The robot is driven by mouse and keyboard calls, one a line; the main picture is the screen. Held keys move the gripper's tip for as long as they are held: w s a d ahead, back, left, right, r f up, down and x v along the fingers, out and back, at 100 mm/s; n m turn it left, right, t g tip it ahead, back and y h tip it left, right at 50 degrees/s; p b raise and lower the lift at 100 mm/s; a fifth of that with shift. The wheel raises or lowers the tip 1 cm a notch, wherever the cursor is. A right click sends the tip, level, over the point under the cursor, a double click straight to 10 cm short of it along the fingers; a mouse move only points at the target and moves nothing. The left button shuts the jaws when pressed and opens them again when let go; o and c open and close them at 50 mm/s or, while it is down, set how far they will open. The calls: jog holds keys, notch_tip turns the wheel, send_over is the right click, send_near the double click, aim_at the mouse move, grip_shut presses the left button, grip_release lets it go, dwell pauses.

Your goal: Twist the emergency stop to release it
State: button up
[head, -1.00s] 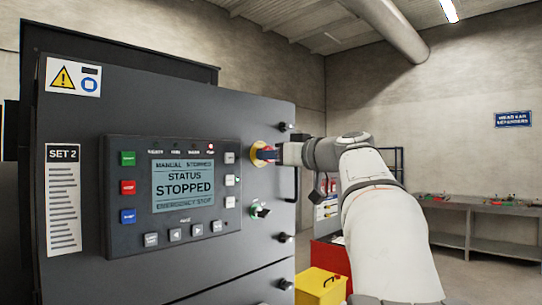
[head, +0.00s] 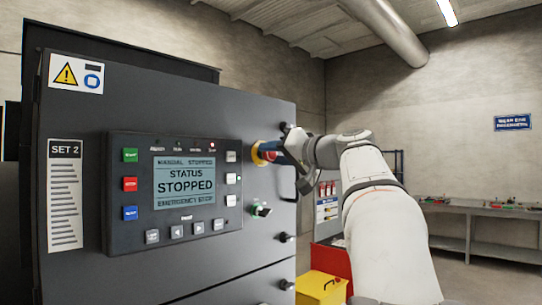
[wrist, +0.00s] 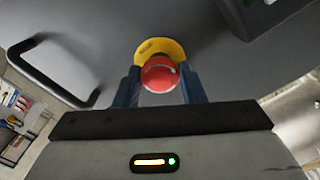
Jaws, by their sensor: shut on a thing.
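The emergency stop is a red round button (wrist: 159,74) on a yellow collar on the dark SET 2 cabinet. In the head view its yellow collar (head: 256,153) shows right of the control panel, and my gripper covers most of the button. My gripper (wrist: 160,88) has its two blue fingers on either side of the red button, shut on it. It also shows in the head view (head: 268,151), reaching in from the right. The panel screen (head: 184,182) reads "STATUS STOPPED" and "EMERGENCY STOP".
A selector switch (head: 261,210) sits just below the stop. A black door handle (wrist: 52,72) is close beside my gripper. A yellow box (head: 320,288) and a red cabinet (head: 331,258) stand to the right. A workbench (head: 480,225) is along the back wall.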

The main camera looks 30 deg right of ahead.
jog(key=shift+r+m, duration=0.2)
jog(key=shift+m, duration=0.2)
jog(key=o, duration=0.9)
jog(key=shift+s, duration=0.1)
jog(key=shift+o, duration=0.5)
jog(key=shift+f, duration=0.1)
jog(key=shift+s+d+f+b, duration=0.1)
jog(key=shift+s+d+b, duration=0.1)
jog(key=shift+s+b, duration=0.15)
jog(key=b+v, duration=0.1)
jog(key=v, duration=0.6)
jog(key=shift+b, duration=0.4)
jog(key=shift+a, duration=0.1)
